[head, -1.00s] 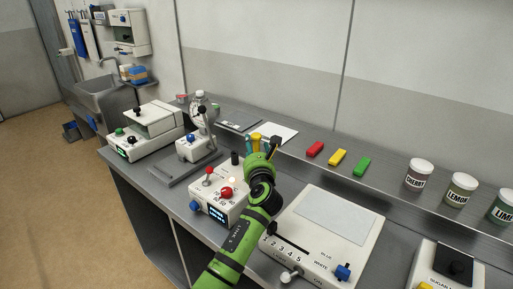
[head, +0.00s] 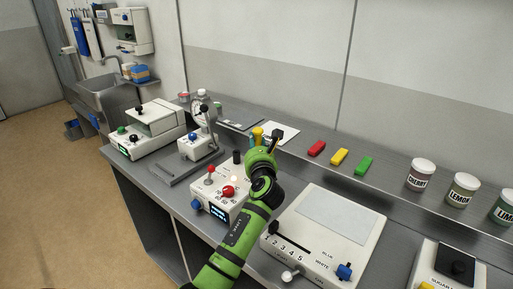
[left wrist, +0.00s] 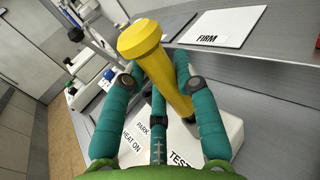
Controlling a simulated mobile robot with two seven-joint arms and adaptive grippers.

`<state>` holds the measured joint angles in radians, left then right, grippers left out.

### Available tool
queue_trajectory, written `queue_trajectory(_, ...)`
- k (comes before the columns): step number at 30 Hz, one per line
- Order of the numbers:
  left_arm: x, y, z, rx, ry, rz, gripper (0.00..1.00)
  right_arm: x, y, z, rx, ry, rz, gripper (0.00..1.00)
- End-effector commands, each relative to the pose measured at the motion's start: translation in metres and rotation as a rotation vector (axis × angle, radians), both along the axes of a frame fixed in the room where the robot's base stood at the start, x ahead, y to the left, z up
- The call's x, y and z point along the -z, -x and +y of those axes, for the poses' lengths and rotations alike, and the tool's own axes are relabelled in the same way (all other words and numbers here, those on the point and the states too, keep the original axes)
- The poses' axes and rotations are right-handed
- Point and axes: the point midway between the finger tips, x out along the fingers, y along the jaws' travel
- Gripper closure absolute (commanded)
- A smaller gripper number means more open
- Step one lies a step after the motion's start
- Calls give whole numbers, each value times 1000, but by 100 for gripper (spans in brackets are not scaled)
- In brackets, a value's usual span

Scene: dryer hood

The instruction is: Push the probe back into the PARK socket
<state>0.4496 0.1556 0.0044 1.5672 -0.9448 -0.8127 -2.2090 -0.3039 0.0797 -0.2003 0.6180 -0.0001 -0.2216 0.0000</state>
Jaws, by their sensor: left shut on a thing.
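The probe, with its thick yellow handle (left wrist: 160,65), is held between the teal fingers of my left gripper (left wrist: 163,85) in the left wrist view. It is tilted in that picture, its wide cap toward the camera. Its top also shows in the head view (head: 257,134), above my left gripper (head: 264,148). The white unit (left wrist: 225,128) below carries the labels PARK (left wrist: 143,128), HEAT ON and TEST. The probe's lower end and the PARK socket are hidden, so I cannot tell whether they touch. My right gripper is not in view.
The unit's red knob (head: 228,190) and red-tipped lever (head: 210,170) stand just left of my arm. A white plotter-like board (head: 335,220) lies to the right. Colored blocks (head: 340,156) and jars (head: 420,174) line the back shelf. A lever press (head: 197,146) stands to the left.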

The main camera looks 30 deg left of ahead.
Motion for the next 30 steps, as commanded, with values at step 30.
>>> queue_trajectory(30,-97,1,-117,1,-1,-1,100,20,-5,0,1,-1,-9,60)
